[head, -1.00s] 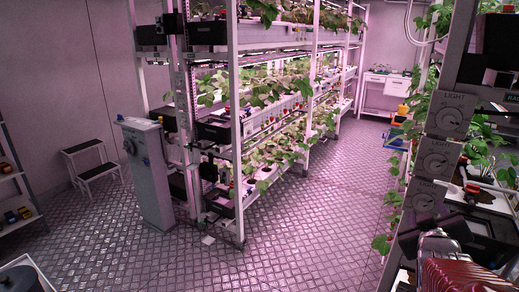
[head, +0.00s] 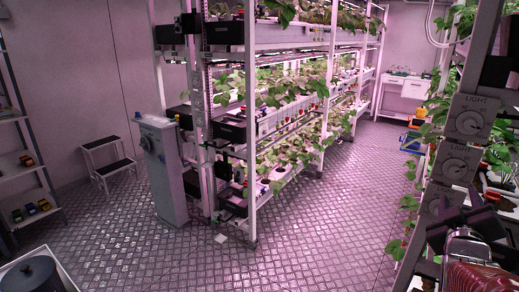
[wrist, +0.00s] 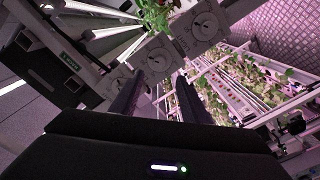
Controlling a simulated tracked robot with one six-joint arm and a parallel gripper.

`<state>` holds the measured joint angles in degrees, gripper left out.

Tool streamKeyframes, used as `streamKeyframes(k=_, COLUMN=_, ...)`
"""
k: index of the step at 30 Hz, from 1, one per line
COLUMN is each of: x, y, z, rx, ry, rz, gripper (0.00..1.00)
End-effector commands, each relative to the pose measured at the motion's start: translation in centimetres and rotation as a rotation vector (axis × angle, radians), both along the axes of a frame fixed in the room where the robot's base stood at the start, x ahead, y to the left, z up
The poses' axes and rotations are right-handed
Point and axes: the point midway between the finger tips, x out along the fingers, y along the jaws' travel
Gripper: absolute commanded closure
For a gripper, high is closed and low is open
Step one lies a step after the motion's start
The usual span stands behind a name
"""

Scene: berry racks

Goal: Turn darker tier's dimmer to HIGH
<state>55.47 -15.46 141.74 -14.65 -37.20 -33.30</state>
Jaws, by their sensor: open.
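LIGHT dimmer panels with round dials are stacked on the right-hand rack post: an upper dimmer (head: 469,119), a middle dimmer (head: 454,166) and a lower dimmer (head: 433,205), partly hidden behind my gripper (head: 462,218). In the wrist view, one dimmer (wrist: 157,60) faces the gap between the fingertips, and another dimmer (wrist: 203,31) shows up and to the right. My gripper (wrist: 160,80) is open and empty, with fingers on either side of the nearer dial in the picture; contact cannot be told. Dial settings are too small to read. Which tier is darker is unclear.
A tall planted rack (head: 249,120) stands mid-room, with a grey pedestal (head: 165,175) and a step stool (head: 108,160) to its left. A pot (head: 32,275) sits at lower left. The patterned floor (head: 300,230) is clear between the racks.

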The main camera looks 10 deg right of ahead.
Motion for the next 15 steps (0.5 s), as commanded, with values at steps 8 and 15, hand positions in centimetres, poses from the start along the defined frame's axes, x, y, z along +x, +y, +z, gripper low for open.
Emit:
streamKeyframes(k=8, x=1.9, y=-2.0, z=0.0, rx=0.001, ry=0.000, rz=-0.001, gripper=0.58)
streamKeyframes(k=15, x=3.5, y=-3.9, z=0.0, rx=0.001, ry=-0.001, rz=-0.001, gripper=0.58)
